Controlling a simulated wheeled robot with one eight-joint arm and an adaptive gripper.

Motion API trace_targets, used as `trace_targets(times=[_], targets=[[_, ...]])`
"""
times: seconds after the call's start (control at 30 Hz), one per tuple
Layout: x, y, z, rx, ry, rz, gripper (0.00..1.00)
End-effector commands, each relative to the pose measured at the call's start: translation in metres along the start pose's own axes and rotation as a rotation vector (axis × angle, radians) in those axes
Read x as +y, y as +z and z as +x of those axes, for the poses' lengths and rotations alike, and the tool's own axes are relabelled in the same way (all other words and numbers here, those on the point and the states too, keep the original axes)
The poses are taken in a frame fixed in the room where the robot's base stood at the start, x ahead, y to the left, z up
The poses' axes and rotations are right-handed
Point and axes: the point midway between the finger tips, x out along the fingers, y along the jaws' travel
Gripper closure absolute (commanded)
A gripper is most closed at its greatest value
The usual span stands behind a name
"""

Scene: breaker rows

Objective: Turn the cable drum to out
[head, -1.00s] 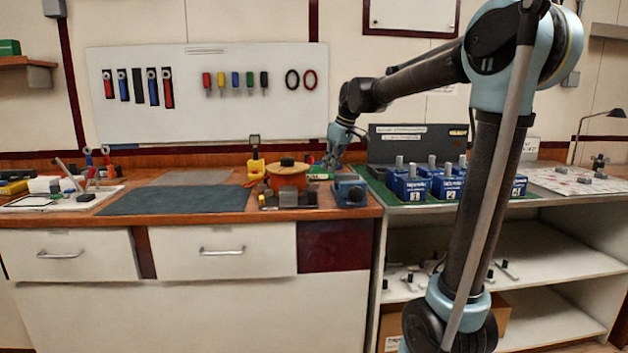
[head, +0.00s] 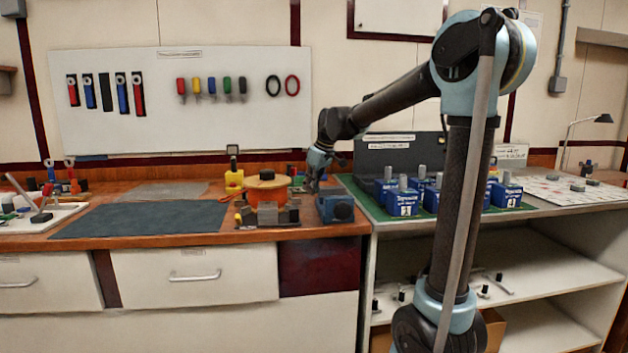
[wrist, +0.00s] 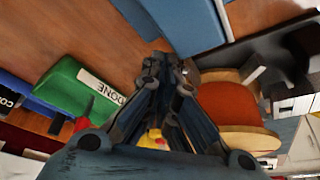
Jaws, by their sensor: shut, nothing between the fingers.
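The cable drum (head: 267,190) is an orange spool with pale wooden flanges and a dark cap on top. It stands on the wooden bench, left of my gripper in the head view. My gripper (head: 313,188) points down beside it, a small gap to its right. In the wrist view the drum (wrist: 232,105) lies just right of my gripper (wrist: 163,62), whose fingertips are together with nothing between them. I cannot tell whether the fingers touch the drum's edge. No in or out marking on the drum is readable.
A blue vise-like block (head: 335,208) stands right of the drum, and grey blocks (head: 284,216) stand in front of it. A yellow object (head: 234,178) is behind left. A green box marked DONE (wrist: 78,88) is near the fingers. A dark mat (head: 140,219) lies left.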

Motion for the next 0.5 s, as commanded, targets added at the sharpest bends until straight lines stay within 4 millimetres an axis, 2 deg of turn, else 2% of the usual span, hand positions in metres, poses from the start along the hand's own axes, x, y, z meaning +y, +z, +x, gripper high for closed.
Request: trace_targets(times=[0.2,0.3,0.5], targets=[[0.000,0.000,0.039,0.000,0.000,-0.002,1.00],[-0.001,-0.015,0.043,0.000,0.000,-0.003,1.00],[0.000,-0.032,0.049,0.000,0.001,-0.002,1.00]])
